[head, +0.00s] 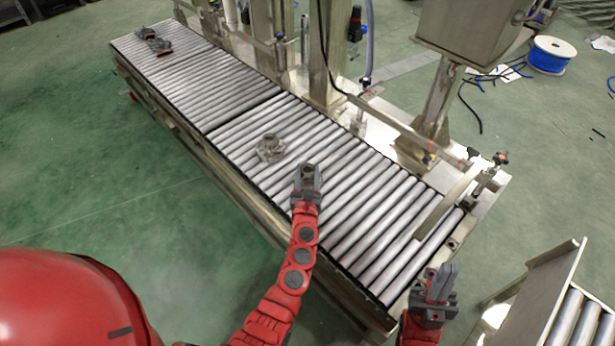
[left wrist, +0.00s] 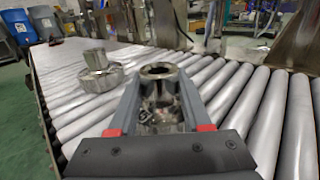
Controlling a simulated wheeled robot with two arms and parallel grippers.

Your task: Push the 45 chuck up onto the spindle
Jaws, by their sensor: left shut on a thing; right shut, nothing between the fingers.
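My left gripper (head: 307,176) is over the roller conveyor, shut on a shiny metal chuck (left wrist: 160,92) with a round hole in its top. The held chuck looks upright between the fingers in the left wrist view; its lower part is hidden. A second metal piece, wide below with a narrower upright top (head: 269,147), stands apart on the rollers; it also shows in the left wrist view (left wrist: 97,72). I cannot read any size mark, so I cannot tell which is the 45 chuck, nor make out the spindle. My right gripper (head: 441,284) is shut and empty near the conveyor's near end.
The roller conveyor (head: 235,95) runs away to the upper left. A grey and red item (head: 154,41) lies at its far end. Steel posts (head: 330,50) and a cabinet (head: 475,25) stand along its right side. Another roller unit (head: 570,310) is at lower right.

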